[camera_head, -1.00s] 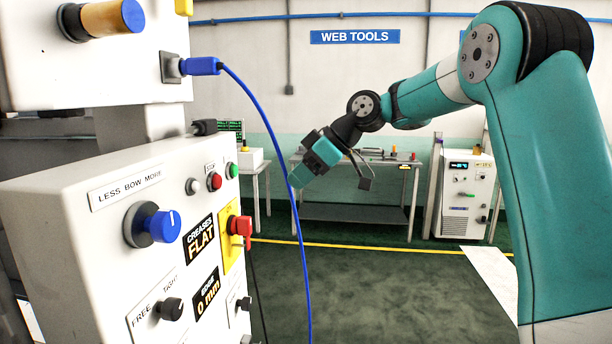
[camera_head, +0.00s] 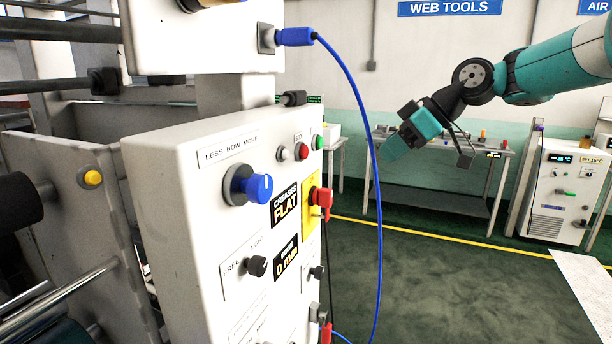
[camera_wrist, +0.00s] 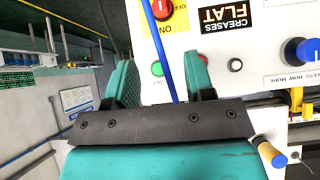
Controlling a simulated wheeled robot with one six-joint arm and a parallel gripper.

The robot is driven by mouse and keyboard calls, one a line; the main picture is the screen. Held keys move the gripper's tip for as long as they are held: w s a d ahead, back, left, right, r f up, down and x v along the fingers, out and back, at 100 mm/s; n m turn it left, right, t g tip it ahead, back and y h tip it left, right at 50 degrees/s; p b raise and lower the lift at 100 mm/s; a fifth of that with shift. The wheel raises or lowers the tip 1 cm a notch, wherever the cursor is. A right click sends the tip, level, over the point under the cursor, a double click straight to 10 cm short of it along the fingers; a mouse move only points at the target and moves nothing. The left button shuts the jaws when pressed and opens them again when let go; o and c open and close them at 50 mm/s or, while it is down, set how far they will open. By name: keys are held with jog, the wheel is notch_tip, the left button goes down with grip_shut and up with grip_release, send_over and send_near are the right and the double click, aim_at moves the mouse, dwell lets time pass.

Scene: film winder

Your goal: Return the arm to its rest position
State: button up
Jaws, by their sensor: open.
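My teal arm comes in from the upper right in the head view. My gripper (camera_head: 392,150) hangs in the air to the right of the white control panel (camera_head: 215,215), apart from it. In the wrist view my gripper (camera_wrist: 160,80) shows two teal fingers spread apart. A blue cable (camera_wrist: 160,40) passes through the view between the fingers; I cannot tell how near it is. In the head view the cable (camera_head: 375,180) hangs down from a plug at the upper box, left of my gripper. Nothing shows held in the fingers.
The panel carries a blue knob (camera_head: 257,188), a red switch (camera_head: 321,198) and a "FLAT" display (camera_head: 285,205). A workbench (camera_head: 440,145) and a white cabinet (camera_head: 558,190) stand at the back. Rollers (camera_head: 60,300) lie at left. Green floor (camera_head: 450,270) is clear.

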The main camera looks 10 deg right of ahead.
jog(key=s+a+f+m+g, duration=0.1)
jog(key=s+a+f+g, duration=0.1)
jog(key=s+a, duration=0.6)
jog(key=s+a+f+g+h, duration=0.1)
jog(key=s+a+f, duration=0.1)
jog(key=s, duration=0.5)
jog(key=s+a+f+m+g+h, duration=0.1)
jog(key=s+f, duration=0.3)
jog(key=s, duration=0.4)
jog(key=s+a+f+m+g+h, duration=0.1)
jog(key=s+a+f, duration=0.2)
jog(key=s, duration=0.4)
jog(key=shift+s+a+b, duration=0.2)
jog(key=shift+a+b, duration=0.15)
jog(key=shift+a, duration=0.25)
jog(key=shift+r, duration=0.1)
